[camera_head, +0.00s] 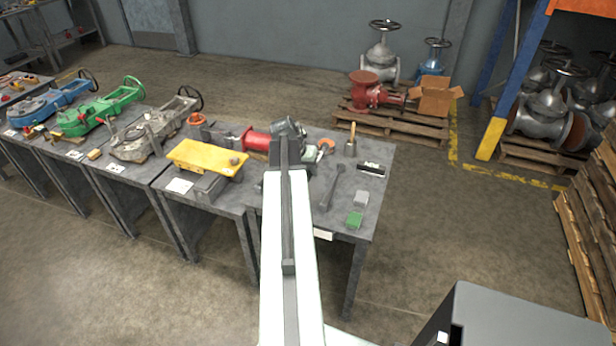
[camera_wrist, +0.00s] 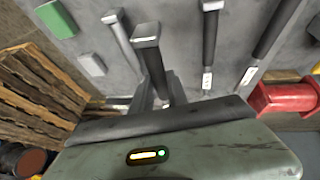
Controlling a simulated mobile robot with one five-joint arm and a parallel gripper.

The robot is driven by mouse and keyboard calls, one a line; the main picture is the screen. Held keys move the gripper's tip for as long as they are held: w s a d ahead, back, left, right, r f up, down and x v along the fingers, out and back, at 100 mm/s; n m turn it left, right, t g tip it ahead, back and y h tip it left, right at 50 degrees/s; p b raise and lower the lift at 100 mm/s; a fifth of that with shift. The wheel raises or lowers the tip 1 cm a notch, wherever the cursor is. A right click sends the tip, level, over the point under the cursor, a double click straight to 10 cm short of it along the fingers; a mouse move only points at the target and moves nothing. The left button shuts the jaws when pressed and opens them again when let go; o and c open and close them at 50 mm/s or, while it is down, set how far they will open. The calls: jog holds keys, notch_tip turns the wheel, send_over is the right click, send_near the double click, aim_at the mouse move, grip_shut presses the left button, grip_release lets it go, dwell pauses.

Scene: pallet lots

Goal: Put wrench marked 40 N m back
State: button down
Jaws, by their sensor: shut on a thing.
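My gripper (camera_wrist: 160,90) is shut on a dark-handled wrench (camera_wrist: 150,62) with a grey metal end, seen at the middle of the wrist view. I cannot read a marking on it. Three other wrenches show: one to its left (camera_wrist: 121,37), one just right (camera_wrist: 209,48) and one farther right (camera_wrist: 274,30). The two on the right carry small white labels, too small to read. In the head view my gripper is over the near right table (camera_head: 376,215), mostly hidden by my arm. One wrench (camera_head: 332,187) lies there, right of my arm.
A green block (camera_head: 355,220) and a grey block (camera_head: 361,198) lie near the table's right edge. A red flanged part (camera_wrist: 285,98) is right of my gripper in the wrist view. A yellow part (camera_head: 205,157) stands left of my arm. Stacked pallets (camera_head: 590,235) stand right; floor between is clear.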

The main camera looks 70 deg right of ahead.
jog(key=shift+f+b, duration=3.3)
jog(key=shift+b, duration=0.05)
jog(key=shift+f+b, duration=0.65)
jog(key=c, duration=1.2)
grip_release()
jog(key=p+v, duration=0.7)
jog(key=v, duration=0.1)
